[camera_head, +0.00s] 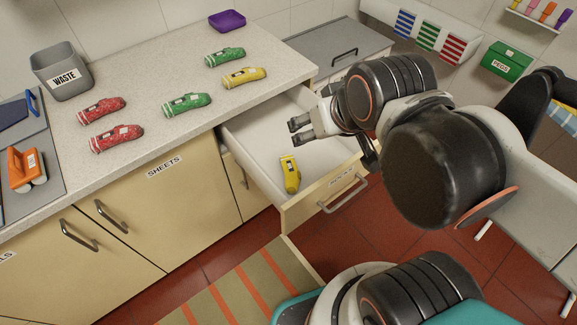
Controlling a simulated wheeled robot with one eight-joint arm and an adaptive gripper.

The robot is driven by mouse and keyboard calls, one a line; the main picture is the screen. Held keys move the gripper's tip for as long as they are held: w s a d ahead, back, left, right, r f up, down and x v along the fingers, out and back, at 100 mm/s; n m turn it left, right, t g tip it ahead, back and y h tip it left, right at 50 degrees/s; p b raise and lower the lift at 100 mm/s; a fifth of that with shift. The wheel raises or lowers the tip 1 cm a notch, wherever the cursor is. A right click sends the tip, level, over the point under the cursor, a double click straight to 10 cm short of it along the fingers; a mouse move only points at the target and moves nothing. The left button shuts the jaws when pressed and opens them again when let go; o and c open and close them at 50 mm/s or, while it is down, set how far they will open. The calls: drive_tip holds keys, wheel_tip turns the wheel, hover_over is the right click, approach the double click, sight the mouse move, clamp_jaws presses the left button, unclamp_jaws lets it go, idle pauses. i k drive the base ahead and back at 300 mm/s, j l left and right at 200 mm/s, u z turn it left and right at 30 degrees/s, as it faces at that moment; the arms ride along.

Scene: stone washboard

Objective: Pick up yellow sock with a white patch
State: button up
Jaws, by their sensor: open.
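A yellow sock (245,76) lies on the countertop, with a small pale patch on its side. Another yellow sock (290,174) lies in the open drawer (241,143), with a small pale mark near its upper end. My gripper (296,130) is open and empty, above the drawer's far part. In the picture it is up and slightly right of the sock in the drawer, apart from it. It is below and to the right of the sock on the counter.
Green socks (187,104) and red socks (117,138) lie on the counter (160,68). A grey waste bin (62,74) stands at the left, and a purple bowl (227,20) at the back. The drawer front and handle (343,194) stick out over the floor.

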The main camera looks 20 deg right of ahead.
sight(248, 73)
drive_tip(key=i+j+z, duration=0.2)
drive_tip(key=j, duration=0.15)
drive_tip(key=i+j+z, duration=0.15)
drive_tip(key=j, duration=0.2)
drive_tip(key=i+j+z, duration=0.2)
drive_tip(key=j, duration=0.15)
drive_tip(key=i+j+z, duration=0.15)
drive_tip(key=j, duration=0.25)
drive_tip(key=i+j+z, duration=0.2)
drive_tip(key=j, duration=0.25)
drive_tip(key=k+l, duration=0.05)
drive_tip(key=k, duration=0.05)
